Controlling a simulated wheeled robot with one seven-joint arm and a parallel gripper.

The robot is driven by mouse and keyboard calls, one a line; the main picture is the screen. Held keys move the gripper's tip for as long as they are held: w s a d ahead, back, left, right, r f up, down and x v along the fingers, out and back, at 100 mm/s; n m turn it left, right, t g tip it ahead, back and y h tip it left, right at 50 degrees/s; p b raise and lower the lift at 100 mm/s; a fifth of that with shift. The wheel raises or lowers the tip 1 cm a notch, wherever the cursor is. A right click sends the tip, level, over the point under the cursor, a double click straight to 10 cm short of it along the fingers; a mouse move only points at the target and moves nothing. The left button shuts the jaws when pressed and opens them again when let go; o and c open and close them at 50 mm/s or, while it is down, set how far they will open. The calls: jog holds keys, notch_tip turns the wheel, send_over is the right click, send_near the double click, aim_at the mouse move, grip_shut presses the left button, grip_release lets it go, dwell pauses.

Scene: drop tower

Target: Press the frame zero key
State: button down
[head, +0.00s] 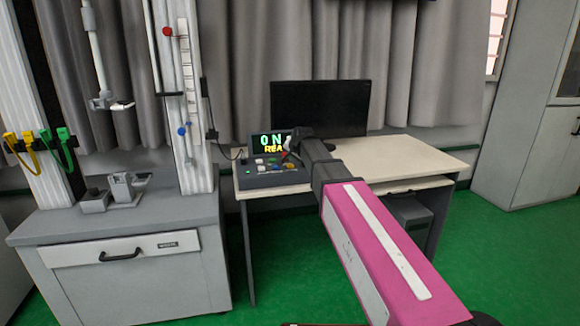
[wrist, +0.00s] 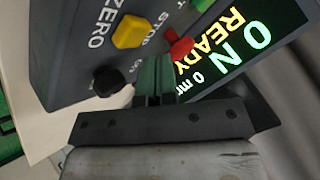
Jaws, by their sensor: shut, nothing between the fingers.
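The control panel (head: 272,178) sits on the desk, with several coloured keys. In the wrist view, the panel (wrist: 60,55) shows a label reading ZERO beside a yellow key (wrist: 132,31); any word before ZERO is cut off. A red key (wrist: 181,46) and a black knob (wrist: 108,81) are also close by. I cannot tell which key is the frame zero key. My gripper (wrist: 153,65) is shut and empty, its tips beside the yellow and red keys; contact cannot be judged. In the head view my gripper (head: 289,154) is over the panel, partly hiding it.
The display (wrist: 215,55) reads 0 N, READY and 0 mm. A dark monitor (head: 345,105) stands behind on the desk (head: 415,160). The drop tower (head: 185,110) rises from a grey cabinet (head: 150,215) at left. The desk's right side is clear.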

aim_at(292, 165)
jog(key=shift+r, duration=2.4)
jog(key=shift+s, duration=0.1)
